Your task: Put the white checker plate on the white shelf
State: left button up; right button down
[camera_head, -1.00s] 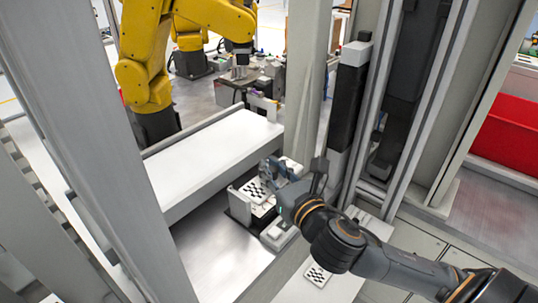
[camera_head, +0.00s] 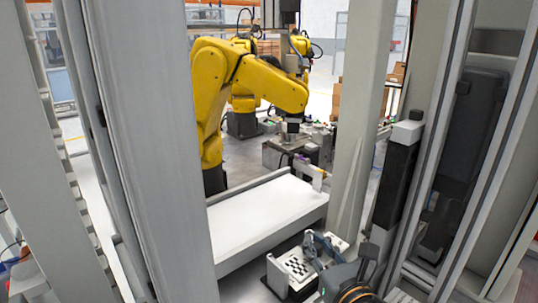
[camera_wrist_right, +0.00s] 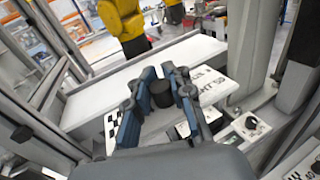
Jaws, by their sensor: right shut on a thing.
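The white checker plate (camera_head: 298,266) has a black-and-white checker pattern and sits low in the head view, over a small fixture. In the right wrist view its checker patch (camera_wrist_right: 112,124) is at the left, beside a dark round knob (camera_wrist_right: 160,92). My right gripper (camera_head: 318,246) is over the plate. Its blue fingers (camera_wrist_right: 161,85) are closed around the knob, partly hiding the plate. Whether the plate rests on the fixture or is just above it, I cannot tell. The white shelf (camera_head: 265,212) is behind and left of the plate, flat and empty. My left gripper is not in view.
A grey post (camera_head: 360,110) stands right of the shelf, and a wide grey frame column (camera_head: 145,150) stands at its left. A yellow robot arm (camera_head: 210,90) is behind the shelf. A panel with a round dial (camera_wrist_right: 250,124) is right of the gripper.

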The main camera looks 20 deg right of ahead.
jog(key=s+a+f+y, duration=0.1)
jog(key=s+a+f, duration=0.2)
jog(key=a+f, duration=0.4)
jog(key=s+f, duration=0.3)
jog(key=s, duration=0.4)
jog(key=shift+s+n, duration=0.15)
jog(key=shift+n, duration=0.15)
jog(key=shift+a, duration=0.1)
jog(key=shift+f, duration=0.1)
